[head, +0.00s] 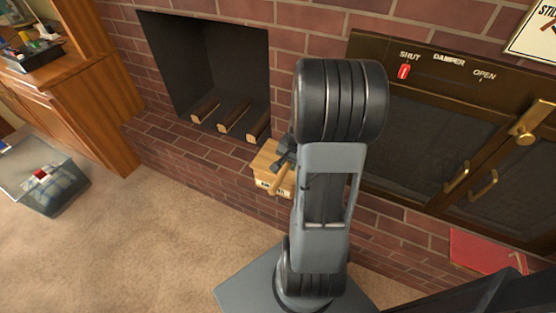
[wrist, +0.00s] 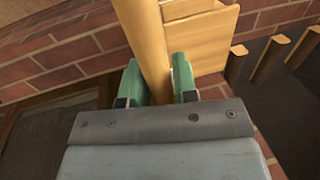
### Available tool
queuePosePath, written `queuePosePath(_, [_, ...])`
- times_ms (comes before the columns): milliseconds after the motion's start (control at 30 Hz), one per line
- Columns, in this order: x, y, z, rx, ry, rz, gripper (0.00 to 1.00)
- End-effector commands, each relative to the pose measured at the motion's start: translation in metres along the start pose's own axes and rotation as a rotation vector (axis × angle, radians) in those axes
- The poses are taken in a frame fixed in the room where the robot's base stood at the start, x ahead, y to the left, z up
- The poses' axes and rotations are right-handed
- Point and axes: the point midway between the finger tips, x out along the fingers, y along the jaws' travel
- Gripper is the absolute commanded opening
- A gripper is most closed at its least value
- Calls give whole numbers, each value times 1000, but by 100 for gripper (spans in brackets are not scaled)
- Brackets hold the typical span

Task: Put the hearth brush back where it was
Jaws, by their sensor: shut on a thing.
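In the wrist view, a pale wooden handle (wrist: 148,40), which looks like the hearth brush's, runs up between the green finger pads of my gripper (wrist: 160,85). The gripper is shut on it. In the head view my gripper (head: 287,155) is partly hidden by my arm. A short piece of the handle (head: 281,180) shows there, slanting in front of a light wooden box (head: 263,163) with a white label. The box also shows behind the handle in the wrist view (wrist: 212,50). The brush's head and bristles are not visible.
A brick fireplace opening (head: 215,65) with several logs is behind the box. A damper panel with a red slider (head: 404,71) and glass doors with brass handles are at right. A red mat (head: 485,252), a grey bin (head: 50,192) and a wooden cabinet (head: 85,95) stand around. Carpet at front left is clear.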

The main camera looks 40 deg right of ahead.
Motion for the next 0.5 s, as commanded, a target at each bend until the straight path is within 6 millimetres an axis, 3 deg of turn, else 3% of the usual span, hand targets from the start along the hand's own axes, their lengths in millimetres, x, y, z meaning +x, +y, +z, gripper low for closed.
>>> queuePosePath(33, [13,-9,-8,-4,-2,1,5])
queuePosePath(200, [38,-38,-34,-6,-3,1,5])
queuePosePath(300, [59,-44,-42,-3,-3,2,5])
queuePosePath(500, [81,-55,-54,-5,-1,0,5])
